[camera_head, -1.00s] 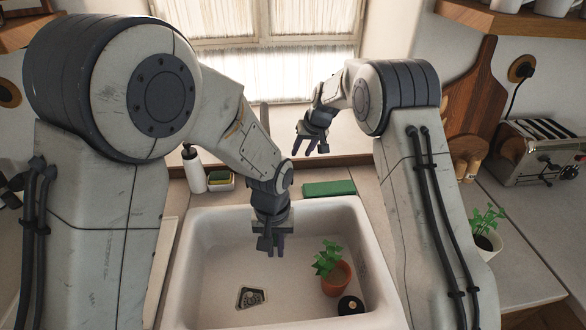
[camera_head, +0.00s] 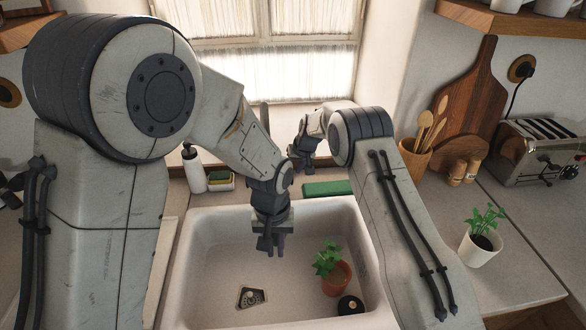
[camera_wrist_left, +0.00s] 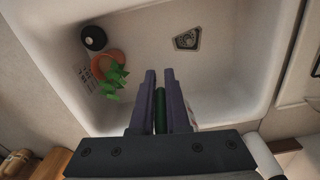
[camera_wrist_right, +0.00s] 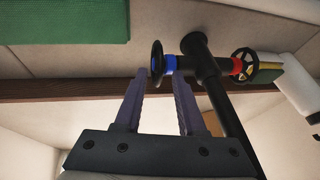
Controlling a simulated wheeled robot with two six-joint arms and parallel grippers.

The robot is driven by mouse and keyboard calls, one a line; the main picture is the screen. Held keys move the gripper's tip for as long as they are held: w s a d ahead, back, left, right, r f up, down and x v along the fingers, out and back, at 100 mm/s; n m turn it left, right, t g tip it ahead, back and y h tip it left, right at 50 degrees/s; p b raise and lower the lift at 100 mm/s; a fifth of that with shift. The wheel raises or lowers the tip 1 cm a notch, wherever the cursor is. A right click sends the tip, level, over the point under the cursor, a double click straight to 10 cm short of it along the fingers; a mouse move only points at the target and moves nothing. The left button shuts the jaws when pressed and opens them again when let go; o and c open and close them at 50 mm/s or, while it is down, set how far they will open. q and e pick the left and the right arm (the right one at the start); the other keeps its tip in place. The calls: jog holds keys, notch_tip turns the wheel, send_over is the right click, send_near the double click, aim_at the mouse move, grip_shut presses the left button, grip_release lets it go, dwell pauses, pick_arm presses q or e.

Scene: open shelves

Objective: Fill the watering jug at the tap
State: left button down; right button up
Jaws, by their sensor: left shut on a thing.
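My left gripper (camera_head: 270,243) hangs over the white sink (camera_head: 200,240), pointing down. In the left wrist view its fingers (camera_wrist_left: 160,95) are shut on a thin dark green thing (camera_wrist_left: 160,112). I cannot tell whether this is part of the watering jug; no jug body shows. The black tap (camera_wrist_right: 207,65) has a blue-ringed handle (camera_wrist_right: 157,62) and a red-ringed one (camera_wrist_right: 240,65). My right gripper (camera_wrist_right: 160,75) is open, its fingertips close to the blue-ringed handle; contact is unclear. In the head view my left arm hides much of the tap.
A potted plant (camera_head: 336,278) and a black round thing (camera_head: 350,306) stand in the sink, right of the drain (camera_head: 250,297). A green block (camera_head: 328,188) and a soap bottle (camera_head: 194,168) are behind the sink. Another plant (camera_head: 482,240) stands on the right counter.

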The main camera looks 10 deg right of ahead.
grip_shut()
jog(key=shift+s+a+t, duration=0.15)
jog(key=shift+s+t, duration=0.1)
jog(key=shift+t, duration=0.15)
jog(key=shift+s+f+t, duration=0.15)
jog(key=shift+t, duration=0.25)
grip_release()
